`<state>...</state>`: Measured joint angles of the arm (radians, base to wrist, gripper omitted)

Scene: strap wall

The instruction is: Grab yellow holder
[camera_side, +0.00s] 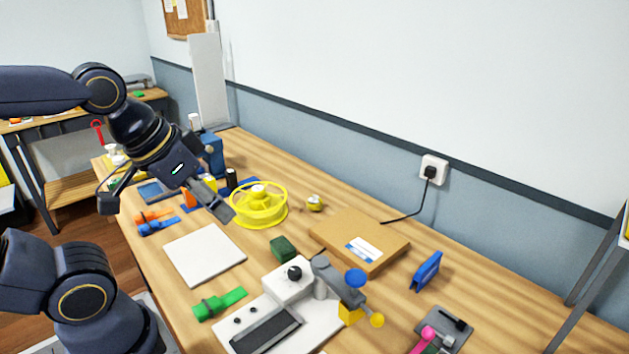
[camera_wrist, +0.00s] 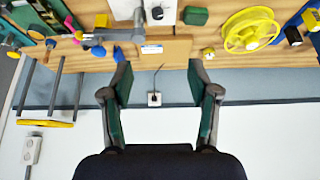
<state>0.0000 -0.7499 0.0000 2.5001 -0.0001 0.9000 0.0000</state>
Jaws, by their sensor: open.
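A round yellow holder (camera_side: 258,207), like an open spoked reel with a raised hub, lies on the wooden bench in the side view. It also shows at the upper right of the wrist view (camera_wrist: 248,31). My gripper (camera_side: 216,200) appears just left of it in the side view, above the bench; its exact height is hard to tell. In the wrist view my gripper (camera_wrist: 158,72) has its two dark green fingers wide apart with nothing between them. The holder lies outside the fingers, to the right. A small yellow round item (camera_side: 314,203) sits right of the holder.
A cardboard box (camera_side: 360,240) lies right of the holder, with a dark green block (camera_side: 283,248) nearer the front. A white device (camera_side: 285,315), a white pad (camera_side: 204,254) and a green strap (camera_side: 219,303) occupy the front. A wall socket (camera_side: 433,170) with cable is behind.

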